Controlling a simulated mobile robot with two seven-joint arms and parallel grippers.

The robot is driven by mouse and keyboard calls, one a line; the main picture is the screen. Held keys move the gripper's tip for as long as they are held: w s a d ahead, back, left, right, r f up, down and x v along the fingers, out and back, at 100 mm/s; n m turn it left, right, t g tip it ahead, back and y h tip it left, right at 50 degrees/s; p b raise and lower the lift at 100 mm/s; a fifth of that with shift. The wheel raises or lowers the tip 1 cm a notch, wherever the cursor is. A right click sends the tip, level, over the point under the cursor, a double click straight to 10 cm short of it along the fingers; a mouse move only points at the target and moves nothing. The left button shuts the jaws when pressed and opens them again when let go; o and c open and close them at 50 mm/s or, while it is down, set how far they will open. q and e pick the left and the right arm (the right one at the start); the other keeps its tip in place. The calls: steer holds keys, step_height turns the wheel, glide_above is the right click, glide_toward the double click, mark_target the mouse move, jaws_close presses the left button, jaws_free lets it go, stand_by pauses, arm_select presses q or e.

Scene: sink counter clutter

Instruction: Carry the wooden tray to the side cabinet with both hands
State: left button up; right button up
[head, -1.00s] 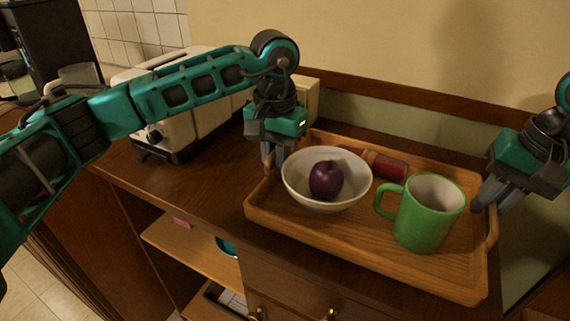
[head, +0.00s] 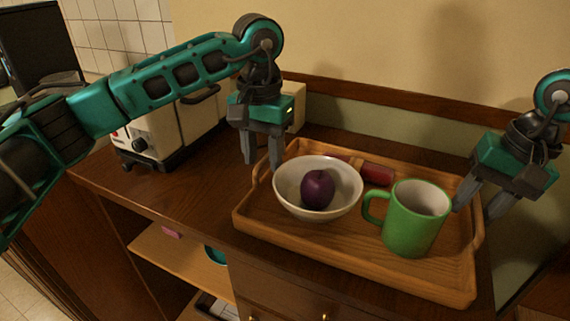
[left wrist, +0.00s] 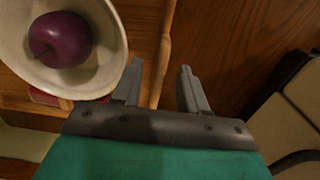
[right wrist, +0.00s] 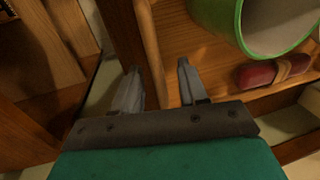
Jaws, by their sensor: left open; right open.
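The wooden tray (head: 350,265) lies flat on the brown cabinet top and carries a white bowl (head: 290,195) with a purple apple (head: 318,189), a green mug (head: 413,225) and a dark red item (head: 377,173). My left gripper (head: 262,163) is open at the tray's left end, its fingers pointing down on either side of the rim. The left wrist view shows the rim (left wrist: 163,50) between these fingers. My right gripper (head: 476,208) is open at the right end. The right wrist view shows the rim (right wrist: 152,50) between its fingers. I cannot tell whether fingers touch the tray.
A cream toaster-like appliance (head: 165,128) stands on the cabinet top to the left of the tray. Bare wood (head: 190,190) lies between them. A wall runs behind. Open shelves (head: 180,255) and drawers (head: 290,300) are below the front edge.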

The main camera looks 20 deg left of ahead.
arm_select(q)
step_height(320, 180, up, 8)
steer(key=shift+r, duration=0.15)
arm_select(e)
step_height(320, 180, up, 12)
steer(key=d, duration=0.2)
steer(key=shift+s+d, duration=0.15)
steer(key=shift+d, duration=0.05)
steer(key=shift+f, duration=0.1)
